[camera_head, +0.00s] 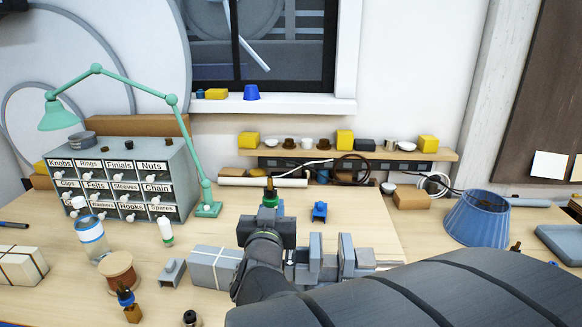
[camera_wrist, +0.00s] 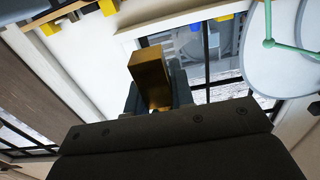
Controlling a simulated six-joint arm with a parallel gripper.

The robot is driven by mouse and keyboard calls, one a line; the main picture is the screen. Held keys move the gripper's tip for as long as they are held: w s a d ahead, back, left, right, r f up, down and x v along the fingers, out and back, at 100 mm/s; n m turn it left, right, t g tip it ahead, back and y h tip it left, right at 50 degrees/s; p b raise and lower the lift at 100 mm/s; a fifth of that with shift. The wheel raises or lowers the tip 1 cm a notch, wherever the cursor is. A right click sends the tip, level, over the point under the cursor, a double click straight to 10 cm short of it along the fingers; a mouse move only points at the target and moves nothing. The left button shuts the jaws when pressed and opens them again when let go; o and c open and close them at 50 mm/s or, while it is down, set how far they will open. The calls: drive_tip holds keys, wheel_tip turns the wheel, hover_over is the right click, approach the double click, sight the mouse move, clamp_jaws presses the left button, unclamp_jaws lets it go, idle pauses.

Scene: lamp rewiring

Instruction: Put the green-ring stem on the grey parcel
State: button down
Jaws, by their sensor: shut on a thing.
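My gripper (camera_head: 268,212) is shut on the green-ring stem (camera_head: 270,197), which stands up from the jaws with its dark tip on top and its green ring lower down. In the wrist view a brass-coloured block-like end of the stem (camera_wrist: 150,78) sits between the two fingers (camera_wrist: 155,97). The grey parcel (camera_head: 208,267), tied with white string, lies on the bench to the left of my forearm. My arm hides its right end. The held stem is apart from the parcel, farther back.
A grey bracket (camera_head: 173,272), a thread spool (camera_head: 118,270) and a blue-ring stem (camera_head: 128,303) are left of the parcel. A pale parcel (camera_head: 22,266) lies farther left. Grey blocks (camera_head: 347,255) stand right of my arm. A blue lampshade (camera_head: 477,218) stands at right.

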drive_tip(key=a+f, duration=0.2)
drive_tip(key=a, duration=0.1)
drive_tip(key=w+a+f, duration=0.1)
drive_tip(key=a+f, duration=0.1)
drive_tip(key=a, duration=0.2)
drive_tip(key=a+f, duration=0.2)
drive_tip(key=a, duration=0.1)
drive_tip(key=shift+w+a+f, duration=0.25)
drive_tip(key=shift+w+a, duration=0.1)
drive_tip(key=shift+f, duration=2)
drive_tip(key=c, duration=1.3)
unclamp_jaws()
drive_tip(key=shift+f, duration=0.2)
drive_tip(key=shift+o, duration=0.2)
drive_tip(key=shift+r, duration=0.25)
drive_tip(key=s, duration=1.2)
drive_tip(key=shift+f, duration=0.1)
